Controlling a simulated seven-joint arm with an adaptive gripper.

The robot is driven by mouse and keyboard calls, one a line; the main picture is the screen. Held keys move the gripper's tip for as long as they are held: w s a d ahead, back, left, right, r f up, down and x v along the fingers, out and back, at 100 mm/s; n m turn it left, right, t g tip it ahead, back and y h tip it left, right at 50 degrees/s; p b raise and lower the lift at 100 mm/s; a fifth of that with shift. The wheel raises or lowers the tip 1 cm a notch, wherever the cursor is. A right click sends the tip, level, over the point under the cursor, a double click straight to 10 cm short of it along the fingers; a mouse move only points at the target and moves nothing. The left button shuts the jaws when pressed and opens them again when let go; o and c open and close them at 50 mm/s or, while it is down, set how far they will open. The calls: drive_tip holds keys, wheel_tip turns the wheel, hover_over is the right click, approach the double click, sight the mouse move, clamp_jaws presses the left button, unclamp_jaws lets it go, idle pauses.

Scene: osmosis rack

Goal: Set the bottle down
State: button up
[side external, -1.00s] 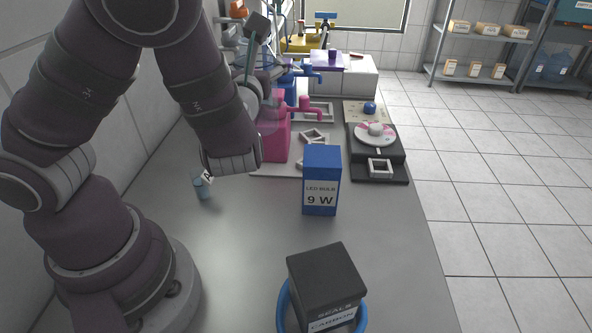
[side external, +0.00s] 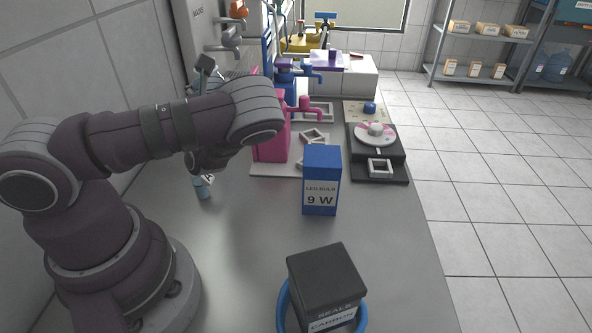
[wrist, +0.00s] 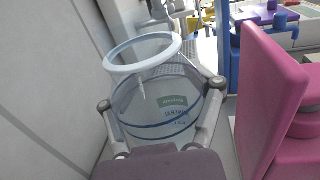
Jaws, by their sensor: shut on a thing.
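The bottle (wrist: 160,112) is a clear, wide cylinder with a pale blue ring at its top, dark blue bands and a green and blue label. In the wrist view it stands between the fingers of my gripper (wrist: 161,94), which is shut on it, one finger on each side. It looks close to upright. I cannot tell whether its base touches the surface beneath. In the side external view my forearm hides most of my gripper and the bottle.
A pink block (wrist: 272,100) stands close on the right, also visible in the side view (side external: 270,142). A wall (wrist: 50,90) is on the left.

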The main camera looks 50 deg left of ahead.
wheel_tip(320, 180, down, 6)
drive_tip(key=shift+f, duration=0.15)
drive_tip(key=o, duration=1)
drive_tip(key=shift+f, duration=0.15)
